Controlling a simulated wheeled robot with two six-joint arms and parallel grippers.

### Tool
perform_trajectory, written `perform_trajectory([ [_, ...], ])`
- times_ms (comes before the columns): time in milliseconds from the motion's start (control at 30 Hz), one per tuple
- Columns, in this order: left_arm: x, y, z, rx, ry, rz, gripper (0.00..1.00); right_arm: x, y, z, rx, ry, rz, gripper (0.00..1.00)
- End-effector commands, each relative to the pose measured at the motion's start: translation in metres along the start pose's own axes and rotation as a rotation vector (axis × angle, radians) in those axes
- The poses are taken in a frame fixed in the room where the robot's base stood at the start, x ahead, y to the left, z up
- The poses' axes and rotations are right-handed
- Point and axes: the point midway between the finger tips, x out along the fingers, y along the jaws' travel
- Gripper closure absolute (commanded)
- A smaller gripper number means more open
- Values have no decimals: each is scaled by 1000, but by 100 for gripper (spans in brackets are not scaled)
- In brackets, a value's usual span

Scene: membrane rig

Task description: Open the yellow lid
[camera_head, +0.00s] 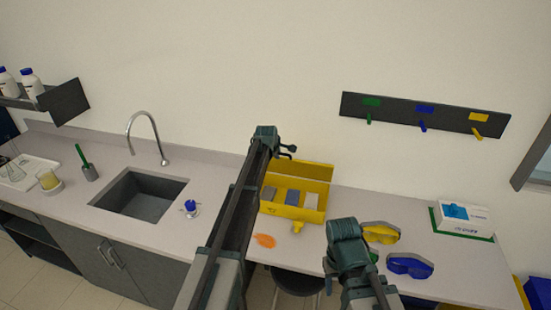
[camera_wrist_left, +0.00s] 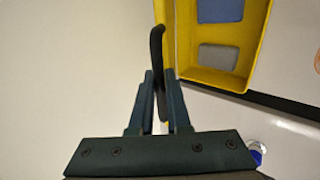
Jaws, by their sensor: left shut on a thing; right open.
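The yellow box (camera_head: 266,208) stands on the counter, and its inside shows grey, blue and pale blocks. Its yellow lid (camera_head: 316,172) stands raised along the back side. My left gripper (camera_head: 288,151) is at the lid's upper left, near the wall. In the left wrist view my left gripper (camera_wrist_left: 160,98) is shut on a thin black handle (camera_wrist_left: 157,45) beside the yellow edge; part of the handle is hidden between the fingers. The open box (camera_wrist_left: 240,80) shows there too. My right gripper (camera_head: 345,232) is open in front of the box, its fingertips hard to make out.
A sink (camera_head: 140,194) with a tap lies to the left. An orange piece (camera_head: 264,240), yellow goggles (camera_head: 381,232) and blue goggles (camera_head: 410,266) lie on the counter. A glove box (camera_head: 462,218) is at the right. A rack with coloured pegs (camera_head: 425,114) hangs above.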

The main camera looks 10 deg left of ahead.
Motion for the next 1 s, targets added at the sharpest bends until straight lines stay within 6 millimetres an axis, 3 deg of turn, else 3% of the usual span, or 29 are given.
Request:
perform_trajectory([
  [200,2,12,0,0,0,1,100,-6,0,0,-1,0,0,50],
  [667,2,13,0,0,0,1,100,-6,1,0,-1,0,0,50],
  [700,2,13,0,0,0,1,82,-6,1,0,-1,0,0,50],
  [833,2,13,0,0,0,1,58,-6,1,0,-1,0,0,50],
  [1000,2,12,0,0,0,1,56,-6,1,0,-1,0,0,50],
])
